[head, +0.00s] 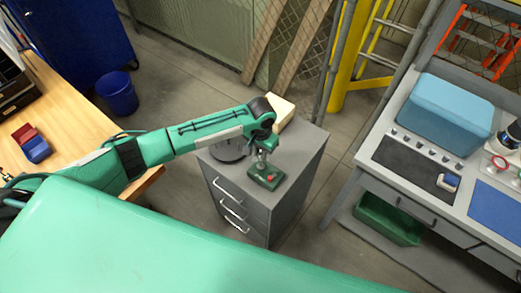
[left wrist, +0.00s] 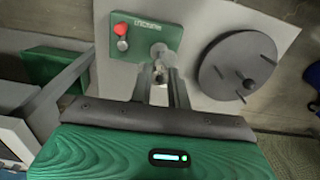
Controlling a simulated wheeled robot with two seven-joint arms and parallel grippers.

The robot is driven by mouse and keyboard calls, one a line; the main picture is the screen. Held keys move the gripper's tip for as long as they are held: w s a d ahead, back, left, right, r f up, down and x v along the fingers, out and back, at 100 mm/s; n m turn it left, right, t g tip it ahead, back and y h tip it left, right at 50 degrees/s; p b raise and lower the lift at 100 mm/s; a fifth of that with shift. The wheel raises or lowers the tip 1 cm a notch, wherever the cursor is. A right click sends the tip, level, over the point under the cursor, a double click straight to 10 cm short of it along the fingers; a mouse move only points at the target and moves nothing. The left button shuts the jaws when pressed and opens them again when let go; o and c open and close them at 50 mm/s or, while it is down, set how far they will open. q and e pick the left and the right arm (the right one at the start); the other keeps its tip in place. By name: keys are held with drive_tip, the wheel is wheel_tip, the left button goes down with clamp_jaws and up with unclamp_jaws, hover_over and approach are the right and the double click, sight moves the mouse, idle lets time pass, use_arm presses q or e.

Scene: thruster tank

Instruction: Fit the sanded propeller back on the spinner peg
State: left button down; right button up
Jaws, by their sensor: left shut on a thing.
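Whether the held piece is the propeller, or touches that part, I cannot tell. My right gripper is not in view.
The cabinet (head: 290,200) stands between a wooden table (head: 65,115) at left and a workbench (head: 385,195) at right. The bench carries a blue box (head: 445,112) and a blue mat (head: 497,213). A pale block (head: 283,112) is at the cabinet's far edge. Floor shows around the cabinet.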

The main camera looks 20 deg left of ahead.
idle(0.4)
use_arm(q)
drive_tip(key=shift+f, duration=0.25)
drive_tip(key=shift+f, duration=0.4)
drive_tip(key=shift+f, duration=0.1)
drive_tip(key=shift+f, duration=0.25)
drive_tip(key=shift+f, duration=0.35)
drive_tip(key=shift+f, duration=0.1)
idle(0.4)
